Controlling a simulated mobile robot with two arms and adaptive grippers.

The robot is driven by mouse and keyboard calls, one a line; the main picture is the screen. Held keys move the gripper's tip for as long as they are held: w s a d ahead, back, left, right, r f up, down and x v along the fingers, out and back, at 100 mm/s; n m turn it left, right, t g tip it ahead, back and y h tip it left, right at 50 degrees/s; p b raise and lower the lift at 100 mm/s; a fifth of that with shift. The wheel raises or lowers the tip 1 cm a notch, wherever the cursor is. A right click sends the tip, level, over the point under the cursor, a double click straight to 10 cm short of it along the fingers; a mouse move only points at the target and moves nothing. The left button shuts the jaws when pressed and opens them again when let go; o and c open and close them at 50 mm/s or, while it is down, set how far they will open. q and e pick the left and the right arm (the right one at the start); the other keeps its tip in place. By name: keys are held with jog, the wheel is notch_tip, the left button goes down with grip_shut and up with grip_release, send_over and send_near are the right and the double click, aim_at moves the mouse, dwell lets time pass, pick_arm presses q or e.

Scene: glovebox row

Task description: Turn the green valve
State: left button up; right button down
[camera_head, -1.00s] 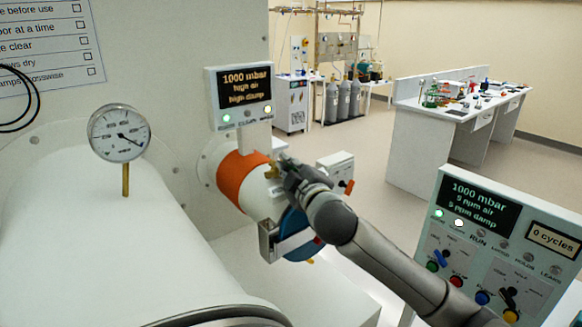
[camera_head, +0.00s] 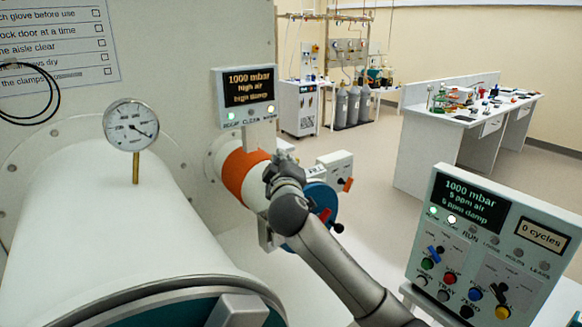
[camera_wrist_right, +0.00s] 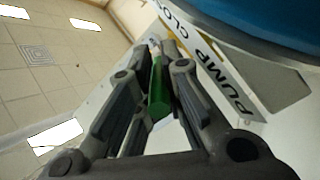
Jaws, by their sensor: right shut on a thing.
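My right gripper (camera_head: 281,158) is at the far side of the small white cylinder with the orange band, below the small wall display. In the right wrist view its fingers (camera_wrist_right: 158,85) are shut on the green valve's handle (camera_wrist_right: 158,94), a slim green bar between them. A plate lettered "PUMP" and "CLO…" (camera_wrist_right: 195,45) lies right beside the fingers. In the head view my gripper and wrist hide the green valve. My left gripper is not in view.
The orange-banded cylinder (camera_head: 240,174) has a blue round door (camera_head: 318,200) close to my right forearm. A large white cylinder (camera_head: 110,235) with a gauge (camera_head: 131,125) fills the left. A control panel (camera_head: 490,245) stands at right. Open floor lies behind.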

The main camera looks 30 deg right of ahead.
jog(key=shift+w+a+f+m+g+h+b, duration=0.25)
jog(key=shift+a+m+g+h, duration=0.2)
jog(key=shift+h, duration=0.25)
jog(key=shift+w+a+m+g+h+b, duration=0.15)
jog(key=shift+m+g+h+b, duration=0.45)
jog(key=shift+h, duration=0.3)
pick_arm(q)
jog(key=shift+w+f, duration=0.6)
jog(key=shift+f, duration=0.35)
pick_arm(e)
jog(key=shift+m, duration=0.35)
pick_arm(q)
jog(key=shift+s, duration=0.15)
pick_arm(e)
jog(key=shift+g+h, duration=0.25)
jog(key=shift+h, duration=0.05)
